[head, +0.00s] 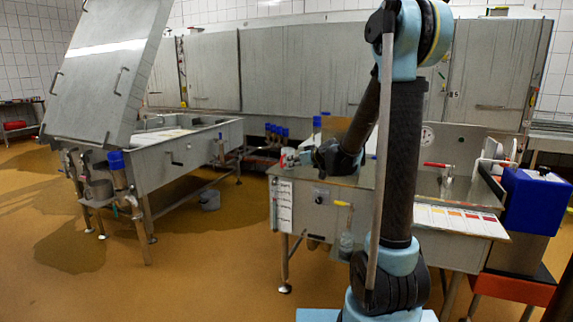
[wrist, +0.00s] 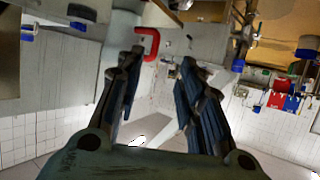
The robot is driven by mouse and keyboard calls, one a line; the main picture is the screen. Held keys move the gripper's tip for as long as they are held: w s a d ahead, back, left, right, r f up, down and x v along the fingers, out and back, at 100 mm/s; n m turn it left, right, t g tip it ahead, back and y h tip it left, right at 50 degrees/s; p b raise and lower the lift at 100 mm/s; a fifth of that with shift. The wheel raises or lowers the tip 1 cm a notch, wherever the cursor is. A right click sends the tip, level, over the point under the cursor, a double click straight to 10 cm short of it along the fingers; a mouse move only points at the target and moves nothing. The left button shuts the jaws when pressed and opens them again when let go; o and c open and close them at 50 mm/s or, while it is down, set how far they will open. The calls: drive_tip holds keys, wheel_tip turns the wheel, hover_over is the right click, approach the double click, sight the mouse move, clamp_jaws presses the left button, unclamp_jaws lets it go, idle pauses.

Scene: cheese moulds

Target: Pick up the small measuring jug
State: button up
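I cannot make out the small measuring jug for certain in either view. A small pale container with a reddish patch (head: 288,157) stands at the left end of the steel worktable (head: 375,197), but its kind is too small to tell. My gripper (head: 328,158) is low over that left end, just right of the pale container in the head view. In the wrist view my gripper (wrist: 160,65) has its two dark fingers spread apart, with no object held between them.
A steel vat (head: 190,150) with a raised lid (head: 105,70) stands at the left. A blue box (head: 536,200) stands at the right. Open floor lies at the front left. The wrist view shows a red handle (wrist: 152,45).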

approach(284, 164)
drive_tip(key=s+a, duration=0.2)
drive_tip(key=a, duration=0.1)
drive_tip(key=shift+d+x, duration=0.2)
drive_tip(key=shift+x, duration=1.1)
drive_tip(key=shift+d+x, duration=0.15)
drive_tip(key=shift+x, duration=1.15)
drive_tip(key=shift+w+f, duration=0.1)
drive_tip(key=shift+w, duration=0.1)
clamp_jaws()
